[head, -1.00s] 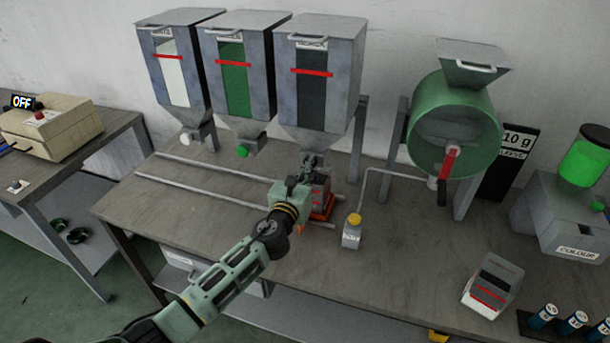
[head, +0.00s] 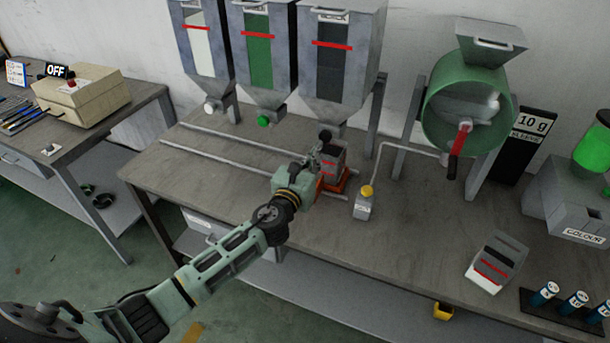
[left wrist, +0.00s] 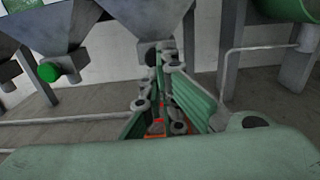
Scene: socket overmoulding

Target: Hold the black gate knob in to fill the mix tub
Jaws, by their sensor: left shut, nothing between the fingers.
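The black gate knob (head: 325,136) sits at the outlet under the dark-filled hopper (head: 338,62). It also shows in the left wrist view (left wrist: 150,56), just beyond my fingertips. My left gripper (head: 315,154) is shut and empty. Its fingertips (left wrist: 163,68) are close to the knob, a little below and in front of it; I cannot tell whether they touch. The grey mix tub (head: 332,160) with red marks stands under this hopper on an orange-red carriage (head: 342,184). The gripper partly hides the tub, and its fill cannot be seen. My right gripper is not in view.
White (head: 210,106) and green (head: 263,121) knobs sit under the other hoppers. Rails (head: 220,160) run along the table to the carriage. The green drum mixer (head: 468,105) is farther right. The table front is mostly clear.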

